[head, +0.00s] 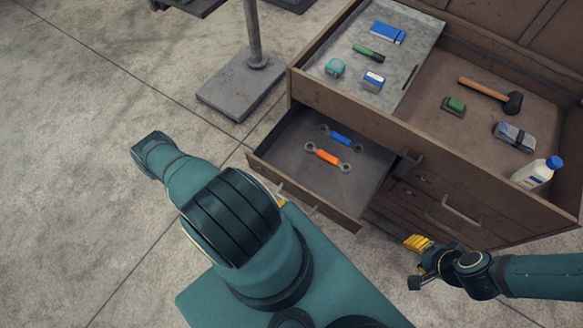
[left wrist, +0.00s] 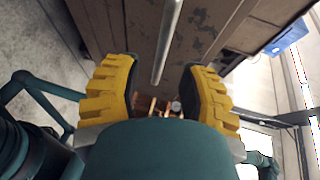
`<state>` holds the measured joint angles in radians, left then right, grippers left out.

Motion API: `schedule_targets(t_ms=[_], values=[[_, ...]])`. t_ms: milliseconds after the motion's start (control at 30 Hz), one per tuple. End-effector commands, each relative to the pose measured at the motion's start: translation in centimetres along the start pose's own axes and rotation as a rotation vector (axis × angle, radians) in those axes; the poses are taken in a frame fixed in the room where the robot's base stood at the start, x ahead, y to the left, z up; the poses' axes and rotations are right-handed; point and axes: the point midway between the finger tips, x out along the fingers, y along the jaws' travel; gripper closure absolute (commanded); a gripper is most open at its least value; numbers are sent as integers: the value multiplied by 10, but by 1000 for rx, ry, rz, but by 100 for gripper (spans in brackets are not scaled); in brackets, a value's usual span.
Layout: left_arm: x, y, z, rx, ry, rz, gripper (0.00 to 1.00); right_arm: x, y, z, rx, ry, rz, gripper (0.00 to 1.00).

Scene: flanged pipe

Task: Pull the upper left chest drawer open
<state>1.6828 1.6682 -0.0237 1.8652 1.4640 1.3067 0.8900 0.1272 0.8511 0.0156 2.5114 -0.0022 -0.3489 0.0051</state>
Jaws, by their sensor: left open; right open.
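The brown chest's upper left drawer (head: 375,184) is pulled out in the head view. A blue-handled wrench (head: 341,139) and an orange-handled wrench (head: 327,157) lie inside. My left gripper (left wrist: 158,88) is open in the left wrist view. A metal bar handle (left wrist: 168,42) on a brown front lies between and ahead of its two yellow fingers; I see no grip on it. In the head view my left arm hides most of that gripper near the drawer front. My right gripper (head: 418,262) is open and empty, before the chest's lower right drawers.
The chest's open top holds a grey tray (head: 420,42) with small items, a hammer (head: 490,92), a grey-black item (head: 514,136) and a white bottle (head: 536,172). A grey stand base (head: 235,90) is on the floor left of the chest. The floor at left is clear.

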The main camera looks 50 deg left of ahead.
Motion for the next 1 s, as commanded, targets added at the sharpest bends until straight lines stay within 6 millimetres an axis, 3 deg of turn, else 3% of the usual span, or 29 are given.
schedule_targets(t_ms=[200, 400, 1000], values=[[-46, 0, 0, 1, -1, 2, 59, 0, 0, 0, 0, 0, 0, 53], [-72, 0, 0, 0, 0, 2, 59, 0, 0, 0, 0, 0, 0, 53], [-79, 0, -1, -1, 2, 0, 59, 0, 0, 0, 0, 0, 0, 53]])
